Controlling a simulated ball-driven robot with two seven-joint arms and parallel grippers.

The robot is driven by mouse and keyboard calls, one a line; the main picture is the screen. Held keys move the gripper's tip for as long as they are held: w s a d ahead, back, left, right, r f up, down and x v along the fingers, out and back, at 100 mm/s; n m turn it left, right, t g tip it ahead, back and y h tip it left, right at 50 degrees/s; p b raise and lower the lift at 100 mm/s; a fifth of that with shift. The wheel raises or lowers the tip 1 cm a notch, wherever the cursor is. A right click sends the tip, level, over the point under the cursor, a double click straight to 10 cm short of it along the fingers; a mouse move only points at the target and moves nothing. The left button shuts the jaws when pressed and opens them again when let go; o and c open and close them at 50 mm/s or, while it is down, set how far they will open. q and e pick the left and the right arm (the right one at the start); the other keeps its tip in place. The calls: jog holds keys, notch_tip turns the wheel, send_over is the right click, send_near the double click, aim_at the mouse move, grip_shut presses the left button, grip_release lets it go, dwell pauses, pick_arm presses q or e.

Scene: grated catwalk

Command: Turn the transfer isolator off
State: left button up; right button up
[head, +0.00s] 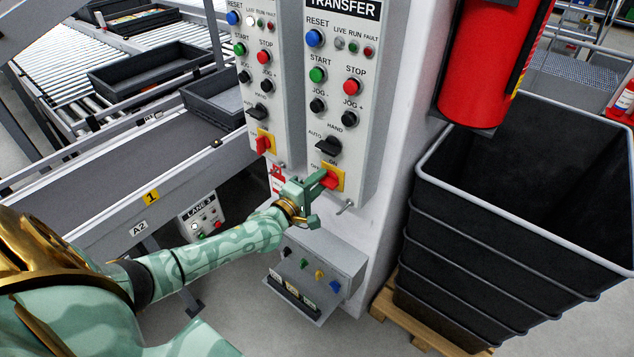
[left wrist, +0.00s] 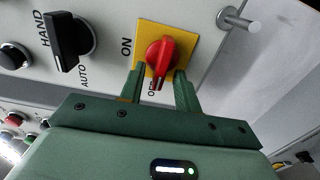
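The transfer isolator is a red rotary handle (head: 330,180) on a yellow plate, low on the panel labelled TRANSFER (head: 345,90). In the left wrist view the red handle (left wrist: 160,60) points down toward the OFF mark, with ON to its left. My left gripper (head: 318,185) is at the isolator. In the left wrist view its two fingers (left wrist: 159,82) stand apart on either side of the handle, with gaps seen beside the handle's narrow end. The fingers partly cover the yellow plate. My right gripper is not in view.
A neighbouring panel has its own red isolator (head: 263,144). A black HAND/AUTO selector (head: 328,146) sits just above the transfer isolator, and a metal peg (head: 345,207) sticks out below. A small box with coloured knobs (head: 318,267) is lower down. Black crates (head: 440,240) stand right.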

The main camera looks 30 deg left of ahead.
pick_arm(q)
jog(key=shift+s, duration=0.1)
jog(key=s+a+p, duration=0.1)
jog(key=s+p, duration=0.1)
jog(key=s, duration=1.4)
jog(key=shift+a, duration=0.15)
